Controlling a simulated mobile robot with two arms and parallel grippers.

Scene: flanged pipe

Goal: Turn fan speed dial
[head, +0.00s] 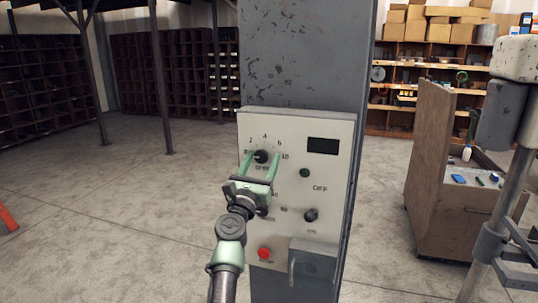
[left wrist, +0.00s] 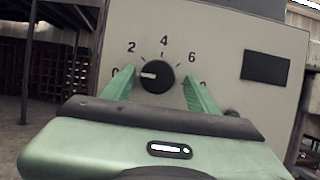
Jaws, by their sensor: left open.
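The fan speed dial (head: 261,156) is a black round knob with numbers around it, high on the left of a pale control panel (head: 331,190). In the left wrist view the dial (left wrist: 158,77) has a white mark pointing left, close to the 0. My left gripper (head: 261,158) is open, with its green fingers on either side of the dial. In the left wrist view the fingers (left wrist: 158,88) stand left and right of the knob with gaps. I cannot tell whether they touch it. My right gripper is not in view.
The panel is on a grey column (head: 305,60). A wooden cart (head: 440,210) stands at the right.

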